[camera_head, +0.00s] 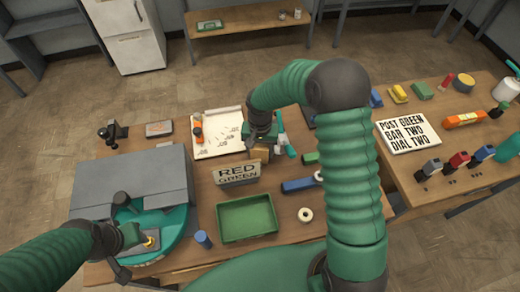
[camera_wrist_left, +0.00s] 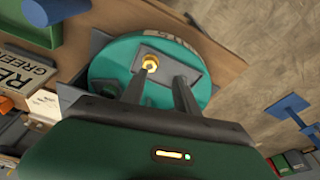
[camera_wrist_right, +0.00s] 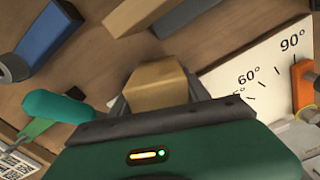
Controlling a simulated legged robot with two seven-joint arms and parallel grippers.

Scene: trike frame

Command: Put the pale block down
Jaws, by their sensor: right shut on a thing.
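The pale block is a tan wooden block held in my right gripper, seen end-on in the right wrist view (camera_wrist_right: 157,85). In the head view it shows (camera_head: 260,156) just behind the RED GREEN sign (camera_head: 238,173). My right gripper (camera_head: 263,147) is shut on it, to the right of the angle sheet (camera_head: 215,142). I cannot tell whether the block touches the table. My left gripper (camera_wrist_left: 160,90) is open over a turquoise round disc (camera_wrist_left: 105,72), with a gold knob (camera_wrist_left: 150,63) near one fingertip; the knob also shows in the head view (camera_head: 149,243).
A green tray (camera_head: 246,236) stands in front of the sign. A blue-handled tool (camera_head: 298,185), a white ring (camera_head: 305,214) and a small blue cylinder (camera_head: 203,239) lie nearby. A big grey box (camera_head: 135,185) stands left. The right table holds a printed board (camera_head: 408,133) and several coloured items.

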